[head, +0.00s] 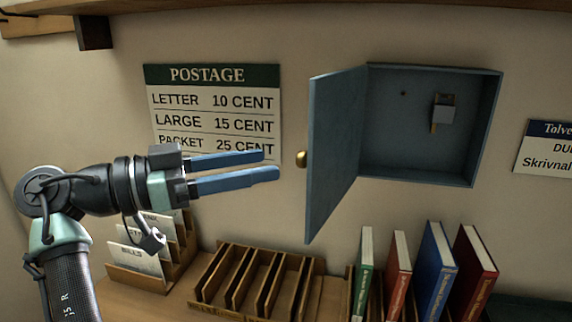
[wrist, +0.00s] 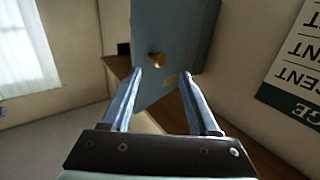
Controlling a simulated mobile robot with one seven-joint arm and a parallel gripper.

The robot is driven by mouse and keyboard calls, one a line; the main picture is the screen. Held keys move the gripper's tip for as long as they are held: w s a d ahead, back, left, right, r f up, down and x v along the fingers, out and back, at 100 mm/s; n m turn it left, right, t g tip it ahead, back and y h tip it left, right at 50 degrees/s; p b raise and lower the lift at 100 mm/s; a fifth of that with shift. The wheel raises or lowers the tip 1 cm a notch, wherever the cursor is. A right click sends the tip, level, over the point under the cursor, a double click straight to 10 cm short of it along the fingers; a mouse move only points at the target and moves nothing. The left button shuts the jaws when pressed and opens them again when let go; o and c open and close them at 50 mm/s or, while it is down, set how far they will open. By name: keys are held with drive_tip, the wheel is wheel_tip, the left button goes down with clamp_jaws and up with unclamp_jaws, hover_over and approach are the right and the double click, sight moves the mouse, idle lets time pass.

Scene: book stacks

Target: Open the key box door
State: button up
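The blue key box (head: 430,125) is mounted on the wall, and its door (head: 335,150) stands swung wide open on the left side. A brass knob (head: 301,159) sits on the door's left side. Inside the box a small grey tag or key item (head: 443,108) hangs at the back. My gripper (head: 272,164) is to the left of the knob, apart from it, with a gap between its blue fingers. In the wrist view the knob (wrist: 156,60) and door (wrist: 172,45) lie ahead, beyond the open fingers (wrist: 165,88); nothing is held.
A postage sign (head: 212,75) is on the wall behind my gripper. Below are a wooden slotted tray (head: 255,280), a letter rack (head: 140,275) and several upright books (head: 435,270) on the desk. Another sign (head: 545,150) is at the right. A shelf edge runs along the top.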

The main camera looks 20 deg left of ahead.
drive_tip(key=v, duration=0.6)
drive_tip(key=shift+s+b, duration=0.2)
drive_tip(key=shift+b, duration=0.1)
drive_tip(key=shift+r, duration=0.1)
